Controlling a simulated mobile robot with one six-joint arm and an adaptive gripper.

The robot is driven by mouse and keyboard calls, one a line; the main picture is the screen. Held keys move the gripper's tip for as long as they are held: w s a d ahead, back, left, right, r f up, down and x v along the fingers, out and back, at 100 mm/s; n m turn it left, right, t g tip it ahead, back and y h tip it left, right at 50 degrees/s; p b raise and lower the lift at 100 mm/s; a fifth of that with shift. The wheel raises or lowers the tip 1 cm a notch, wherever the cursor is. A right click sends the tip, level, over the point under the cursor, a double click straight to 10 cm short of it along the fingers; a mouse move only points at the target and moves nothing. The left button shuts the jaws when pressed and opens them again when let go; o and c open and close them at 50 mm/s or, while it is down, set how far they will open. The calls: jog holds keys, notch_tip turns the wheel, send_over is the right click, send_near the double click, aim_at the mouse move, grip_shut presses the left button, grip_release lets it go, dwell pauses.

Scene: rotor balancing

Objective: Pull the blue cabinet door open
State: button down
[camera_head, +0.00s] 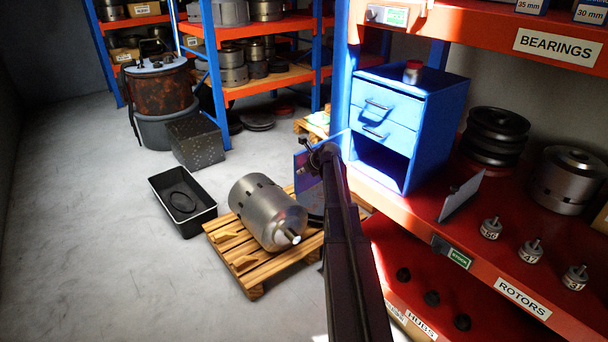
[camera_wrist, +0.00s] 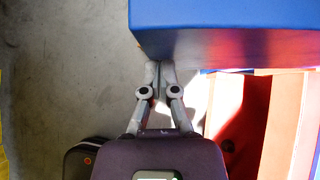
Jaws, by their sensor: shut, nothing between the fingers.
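The blue cabinet (camera_head: 428,125) stands on the red shelf, with two closed drawers (camera_head: 385,112) above a dark lower compartment (camera_head: 380,164) whose front is uncovered. A blue panel, which looks like the cabinet door (camera_head: 306,176), stands swung out to the left of the cabinet, partly hidden behind my arm. My gripper (camera_head: 318,156) is in front of this panel; I cannot tell whether they touch. In the wrist view my gripper (camera_wrist: 158,68) has its fingers together and empty. A blue body (camera_wrist: 225,18) lies just beyond and right of the fingertips; I cannot tell whether it is cabinet or door.
A metal rotor (camera_head: 265,210) lies on a wooden pallet (camera_head: 238,262) beside a black tray (camera_head: 205,218). The floor at left is free.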

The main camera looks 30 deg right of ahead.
aim_at(295, 166)
jog(key=w+a, duration=0.1)
jog(key=w, duration=0.6)
jog(key=shift+w, duration=0.3)
jog(key=shift+s+a, duration=0.15)
jog(key=s, duration=0.1)
jog(key=s+r+p, duration=0.1)
jog(key=s, duration=0.3)
jog(key=shift+a+r, duration=0.2)
jog(key=shift+r, duration=0.15)
jog(key=p+v, duration=0.2)
jog(key=a+p+v, duration=0.1)
jog(key=p+v, duration=0.1)
jog(key=v, duration=0.1)
jog(key=p+v, duration=0.2)
jog(key=shift+s+a+r, duration=0.15)
jog(key=shift+s+r, duration=0.05)
jog(key=shift+s, duration=0.3)
jog(key=shift+a, duration=0.15)
